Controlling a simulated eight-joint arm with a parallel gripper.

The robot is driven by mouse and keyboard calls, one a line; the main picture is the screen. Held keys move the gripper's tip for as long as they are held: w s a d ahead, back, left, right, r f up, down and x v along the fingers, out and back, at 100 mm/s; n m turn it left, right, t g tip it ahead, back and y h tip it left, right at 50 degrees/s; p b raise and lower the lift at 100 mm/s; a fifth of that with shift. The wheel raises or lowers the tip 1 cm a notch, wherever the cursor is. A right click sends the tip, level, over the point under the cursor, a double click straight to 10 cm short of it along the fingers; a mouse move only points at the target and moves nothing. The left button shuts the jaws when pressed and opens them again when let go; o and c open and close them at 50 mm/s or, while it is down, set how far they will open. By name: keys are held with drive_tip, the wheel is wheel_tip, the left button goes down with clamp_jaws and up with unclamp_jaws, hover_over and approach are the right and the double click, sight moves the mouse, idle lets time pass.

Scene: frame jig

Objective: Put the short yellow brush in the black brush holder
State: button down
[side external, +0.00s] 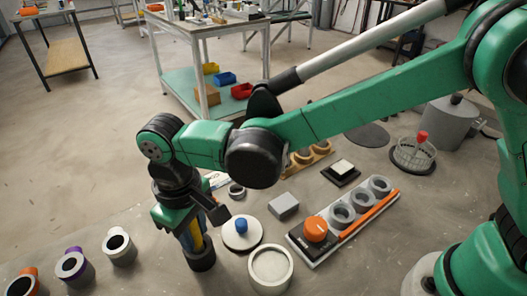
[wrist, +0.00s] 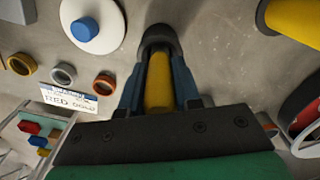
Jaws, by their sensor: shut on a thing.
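My gripper (side external: 195,245) points down and is shut on the short yellow brush (side external: 197,235). In the wrist view the yellow brush (wrist: 158,80) lies between the two blue-grey fingers of my gripper (wrist: 159,85). A black cylinder, which looks like the black brush holder (side external: 201,261), is directly under the fingers. Its dark rim also shows around the brush's far end in the wrist view (wrist: 160,36). The brush's lower end meets this black piece. I cannot tell how deep it sits, as the fingers hide the join.
A white disc with a blue knob (side external: 241,233) and a white ring pot (side external: 270,268) stand close on the right. Several cups, including a purple-handled one (side external: 74,267), stand on the left. Another yellow cylinder with a black collar (wrist: 295,20) shows in the wrist view.

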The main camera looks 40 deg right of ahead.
drive_tip(key=shift+f, duration=0.1)
idle(0.3)
drive_tip(key=shift+c, duration=1.9)
unclamp_jaws()
drive_tip(key=shift+r, duration=0.75)
drive_tip(key=shift+r, duration=3.5)
